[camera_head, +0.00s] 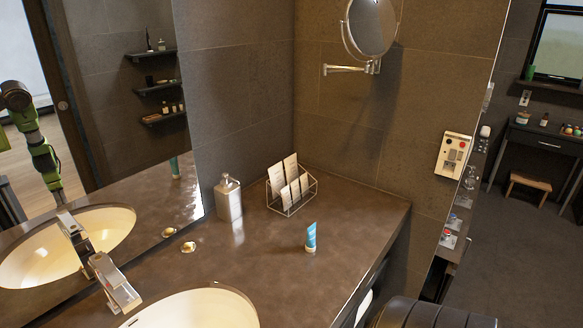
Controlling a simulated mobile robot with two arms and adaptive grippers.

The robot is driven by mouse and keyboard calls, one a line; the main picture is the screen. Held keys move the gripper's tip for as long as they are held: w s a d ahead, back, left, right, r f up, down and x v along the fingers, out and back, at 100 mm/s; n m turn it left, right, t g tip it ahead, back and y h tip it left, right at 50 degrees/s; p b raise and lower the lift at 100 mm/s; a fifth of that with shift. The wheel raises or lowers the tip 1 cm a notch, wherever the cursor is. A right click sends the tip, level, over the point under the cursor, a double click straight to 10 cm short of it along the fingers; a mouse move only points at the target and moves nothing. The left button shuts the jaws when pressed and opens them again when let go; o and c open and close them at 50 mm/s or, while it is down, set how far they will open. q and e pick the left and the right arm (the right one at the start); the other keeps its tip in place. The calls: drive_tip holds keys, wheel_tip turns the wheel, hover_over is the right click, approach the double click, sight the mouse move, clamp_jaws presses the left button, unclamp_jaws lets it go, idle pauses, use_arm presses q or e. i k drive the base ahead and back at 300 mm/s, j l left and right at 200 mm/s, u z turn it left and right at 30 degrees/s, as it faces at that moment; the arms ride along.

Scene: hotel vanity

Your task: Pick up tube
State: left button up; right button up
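A small blue tube (311,235) with a pale cap at its base stands on the brown vanity counter (270,262), right of the middle of the head view. It leans slightly and nothing touches it. A reflection of a teal tube shows in the mirror at the left. Neither of my grippers shows directly in this view.
A soap dispenser (229,198) and a wire rack with cards (290,186) stand behind the tube. A faucet (113,284) and sink basin (195,310) are at front left. A round mirror (370,25) juts from the wall. The counter around the tube is clear.

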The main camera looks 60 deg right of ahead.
sight(311, 243)
drive_tip(key=k+l+z, duration=0.15)
drive_tip(key=z, duration=0.25)
drive_tip(key=k+l+z, duration=0.15)
drive_tip(key=z, duration=0.2)
drive_tip(key=l+z, duration=0.1)
drive_tip(key=z, duration=0.7)
drive_tip(key=l+u, duration=0.1)
drive_tip(key=u, duration=0.4)
drive_tip(key=i+l+u, duration=0.15)
drive_tip(key=l+u, duration=0.3)
drive_tip(key=l, duration=0.4)
drive_tip(key=l+u, duration=0.5)
drive_tip(key=l, duration=0.35)
